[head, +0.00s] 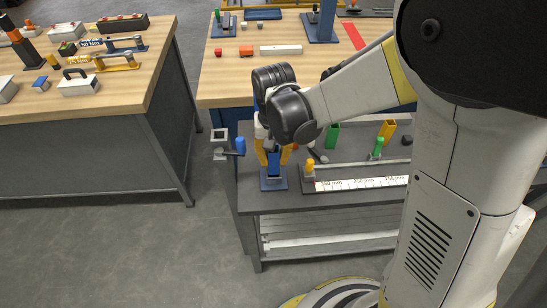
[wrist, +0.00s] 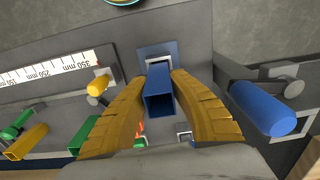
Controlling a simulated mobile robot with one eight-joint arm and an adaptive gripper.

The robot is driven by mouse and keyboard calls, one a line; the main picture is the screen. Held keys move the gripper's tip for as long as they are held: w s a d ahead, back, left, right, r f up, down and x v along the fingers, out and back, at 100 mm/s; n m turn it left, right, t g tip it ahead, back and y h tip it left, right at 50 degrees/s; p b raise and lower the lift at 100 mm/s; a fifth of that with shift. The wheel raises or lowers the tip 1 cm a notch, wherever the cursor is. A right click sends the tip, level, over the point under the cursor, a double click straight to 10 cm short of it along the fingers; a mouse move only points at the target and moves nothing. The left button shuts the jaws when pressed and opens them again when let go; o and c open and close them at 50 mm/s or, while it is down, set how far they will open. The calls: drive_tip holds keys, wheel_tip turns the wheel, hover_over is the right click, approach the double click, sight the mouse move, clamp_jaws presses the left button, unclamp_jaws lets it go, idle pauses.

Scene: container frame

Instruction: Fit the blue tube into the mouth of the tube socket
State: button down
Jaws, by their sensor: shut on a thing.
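The blue tube (head: 274,163) stands roughly upright between the yellow fingers of my gripper (head: 273,150) in the head view. The wrist view shows my gripper (wrist: 162,77) shut on the sides of the tube (wrist: 158,103), whose open near end faces the camera. The tube socket (head: 273,184) has a blue base plate on the dark bench, directly below the tube. In the wrist view the socket (wrist: 157,49) shows a pale rim at the tube's far end. The tube lines up with the mouth, but I cannot tell how deep its lower end sits.
A blue-handled clamp (wrist: 262,108) stands close beside the socket. On the other side are a yellow-knobbed clamp (head: 310,168) and a ruler strip (head: 360,183). A green tube (head: 333,135) and a yellow tube (head: 387,131) stand farther back. The bench's front edge is near the socket.

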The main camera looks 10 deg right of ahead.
sight(273, 167)
drive_tip(key=shift+f+b, duration=1.7)
drive_tip(key=shift+f, duration=0.35)
drive_tip(key=c, duration=1.2)
unclamp_jaws()
drive_tip(key=shift+r, duration=0.15)
wheel_tip(273, 167, up, 12)
drive_tip(key=s+d+r+t, duration=0.4)
drive_tip(key=s+d+t, duration=0.3)
drive_tip(key=s+d, duration=0.3)
drive_tip(key=d, duration=0.3)
drive_tip(key=shift+s+d, duration=0.25)
drive_tip(key=shift+s, duration=0.15)
